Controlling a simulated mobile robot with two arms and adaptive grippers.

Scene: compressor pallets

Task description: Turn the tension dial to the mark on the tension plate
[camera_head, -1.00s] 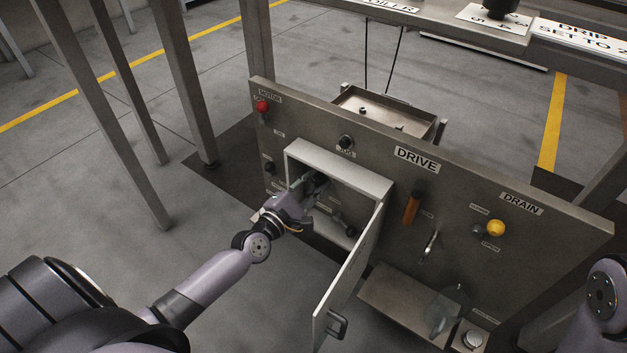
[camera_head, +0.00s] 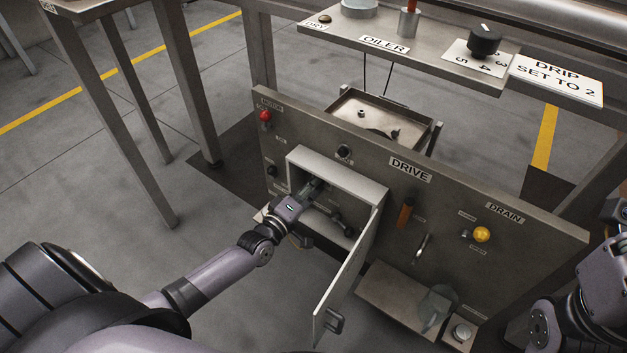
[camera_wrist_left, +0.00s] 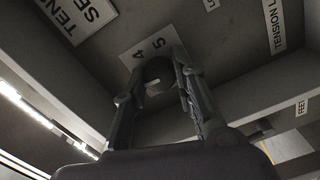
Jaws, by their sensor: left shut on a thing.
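The tension dial (camera_wrist_left: 158,74) is a dark round knob with a light patch, on the back wall of the open box in the drive panel. Behind it is the pale tension plate (camera_wrist_left: 150,47), where the numbers 5 and 4 show; the rest is hidden. My left gripper (camera_wrist_left: 165,68) is shut on the dial, one finger on each side. In the head view my left gripper (camera_head: 314,188) reaches into the box (camera_head: 337,167), and the dial cannot be made out.
The box door (camera_head: 348,275) hangs open to the right of my left arm. A "TENSION SET" label (camera_wrist_left: 77,16) is partly cut off. Another dial (camera_head: 485,40) stands on the shelf above.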

